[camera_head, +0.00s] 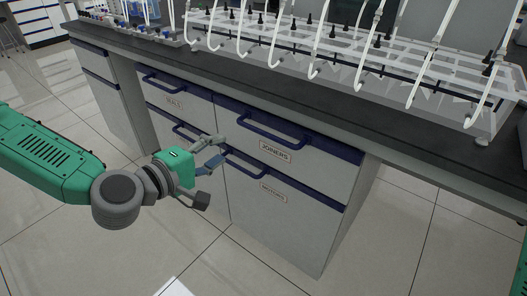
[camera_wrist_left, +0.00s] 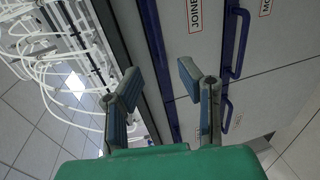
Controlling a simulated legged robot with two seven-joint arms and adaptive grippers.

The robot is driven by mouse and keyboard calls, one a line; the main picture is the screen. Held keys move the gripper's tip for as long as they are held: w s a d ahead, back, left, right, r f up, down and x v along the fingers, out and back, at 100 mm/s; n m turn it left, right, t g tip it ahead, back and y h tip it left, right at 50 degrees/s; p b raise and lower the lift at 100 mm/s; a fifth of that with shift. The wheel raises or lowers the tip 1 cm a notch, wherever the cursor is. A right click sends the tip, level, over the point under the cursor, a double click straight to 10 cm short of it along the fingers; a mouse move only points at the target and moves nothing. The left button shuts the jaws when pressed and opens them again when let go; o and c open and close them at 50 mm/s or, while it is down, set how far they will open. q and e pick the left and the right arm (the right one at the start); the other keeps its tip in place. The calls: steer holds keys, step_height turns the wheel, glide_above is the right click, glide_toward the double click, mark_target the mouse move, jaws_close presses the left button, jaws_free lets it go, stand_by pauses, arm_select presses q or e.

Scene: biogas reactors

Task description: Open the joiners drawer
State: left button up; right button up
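The joiners drawer (camera_head: 318,153) is the top drawer of the right column in the head view, with a "JOINERS" label (camera_head: 275,152) and a blue handle (camera_head: 272,132). It looks shut. My left gripper (camera_head: 213,170) is open and empty in front of the cabinet, left of and lower than that handle. In the left wrist view its two fingers (camera_wrist_left: 160,82) are spread apart. The label, partly cut off, shows beyond them at the top (camera_wrist_left: 195,14), beside a blue strip (camera_wrist_left: 155,45). My right gripper is out of view.
The motors drawer (camera_head: 275,215) lies below, and the wall-labelled drawer (camera_head: 180,104) is to the left. A dark countertop (camera_head: 330,112) above carries racks with white tubes (camera_head: 365,60). The tiled floor (camera_head: 400,240) in front is clear.

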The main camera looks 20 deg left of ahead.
mark_target(260, 133)
arm_select(q)
steer(key=b+x, duration=0.1)
steer(key=x, duration=0.3)
steer(key=b+x, duration=0.1)
steer(key=x, duration=0.3)
steer(key=b+x, duration=0.1)
steer(key=x, duration=0.4)
steer(key=shift+d, duration=0.45)
steer(key=shift+w+a+f, duration=0.15)
steer(key=shift+w+a, duration=0.05)
steer(key=shift+a, duration=0.05)
steer(key=shift+d, duration=0.65)
steer(key=shift+c, duration=1.2)
steer(key=shift+d+r, duration=0.15)
steer(key=shift+r, duration=0.05)
jaws_close()
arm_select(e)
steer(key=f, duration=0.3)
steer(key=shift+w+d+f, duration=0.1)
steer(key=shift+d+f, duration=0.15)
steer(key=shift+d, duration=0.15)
